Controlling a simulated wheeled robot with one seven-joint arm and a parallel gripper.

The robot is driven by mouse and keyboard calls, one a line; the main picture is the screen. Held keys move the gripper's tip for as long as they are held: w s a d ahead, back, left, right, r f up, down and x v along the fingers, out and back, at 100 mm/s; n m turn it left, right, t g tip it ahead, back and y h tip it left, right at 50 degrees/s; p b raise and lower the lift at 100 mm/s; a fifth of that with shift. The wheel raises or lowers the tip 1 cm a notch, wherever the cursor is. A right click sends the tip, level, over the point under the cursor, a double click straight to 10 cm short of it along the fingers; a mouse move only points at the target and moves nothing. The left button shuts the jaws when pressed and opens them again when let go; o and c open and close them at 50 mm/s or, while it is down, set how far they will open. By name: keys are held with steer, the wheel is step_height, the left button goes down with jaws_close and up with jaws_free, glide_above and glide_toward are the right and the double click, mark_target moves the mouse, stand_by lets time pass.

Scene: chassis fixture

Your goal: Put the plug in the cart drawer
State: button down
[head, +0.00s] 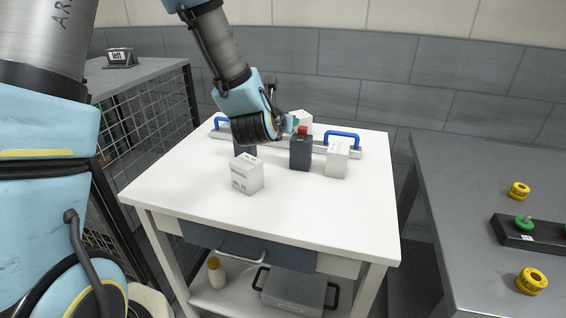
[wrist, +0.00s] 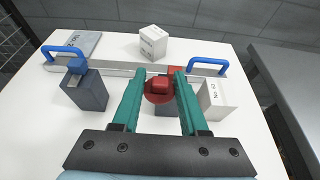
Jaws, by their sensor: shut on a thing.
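The red plug (wrist: 159,88) is between my gripper's teal fingertips (wrist: 158,82) in the wrist view, and the fingers are shut on it. In the head view the plug (head: 302,130) shows at the top of a dark block (head: 301,153), beside my gripper (head: 292,123). I cannot tell whether it still touches the block. The cart (head: 350,205) has a white top. Its blue-grey drawer (head: 200,238) with a pale handle is under the top and looks closed; its inside is hidden.
A rail with blue handles (head: 342,134) lies across the back of the cart top. White boxes (head: 247,174) and another dark block (wrist: 84,90) stand around. A grey bench (head: 450,200) is at the right. The cart top's front is clear.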

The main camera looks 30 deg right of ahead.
mark_target(285, 177)
step_height(285, 177, down, 15)
steer(key=p, duration=0.2)
steer(key=shift+f+p, duration=0.15)
steer(key=shift+p, duration=0.25)
steer(key=shift+f, duration=0.15)
steer(key=shift+c, duration=2.2)
jaws_free()
